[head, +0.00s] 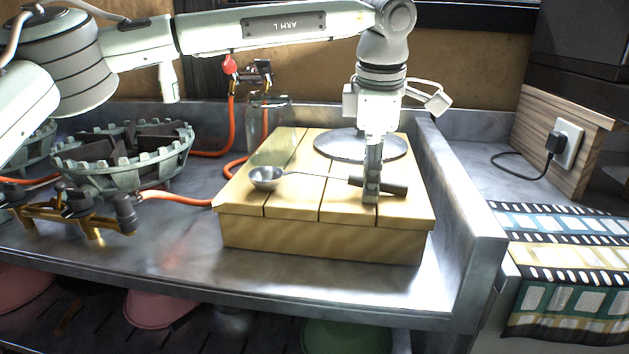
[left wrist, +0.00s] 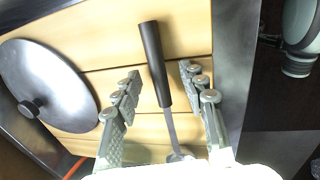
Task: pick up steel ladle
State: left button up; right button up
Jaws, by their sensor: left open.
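The steel ladle (head: 266,177) lies on a slatted wooden block (head: 320,238), its bowl to the left and its black handle to the right in the head view. My left gripper (head: 372,199) points down over the handle. In the left wrist view the black handle (left wrist: 155,65) runs between the two spread fingers of the left gripper (left wrist: 158,88), with a gap on each side. The left gripper is open and empty. The bowl is mostly hidden at the bottom edge of the wrist view. My right gripper does not show.
A round metal lid (head: 330,143) lies on the block behind the ladle, and a glass jar (head: 268,130) stands near its back left. A gas burner (head: 125,155) with orange hose is at the left. A raised steel edge (head: 462,190) borders the right.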

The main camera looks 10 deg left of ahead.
pick_arm(q)
jog(key=shift+c, duration=0.5)
grip_shut()
jog(key=shift+r, duration=0.15)
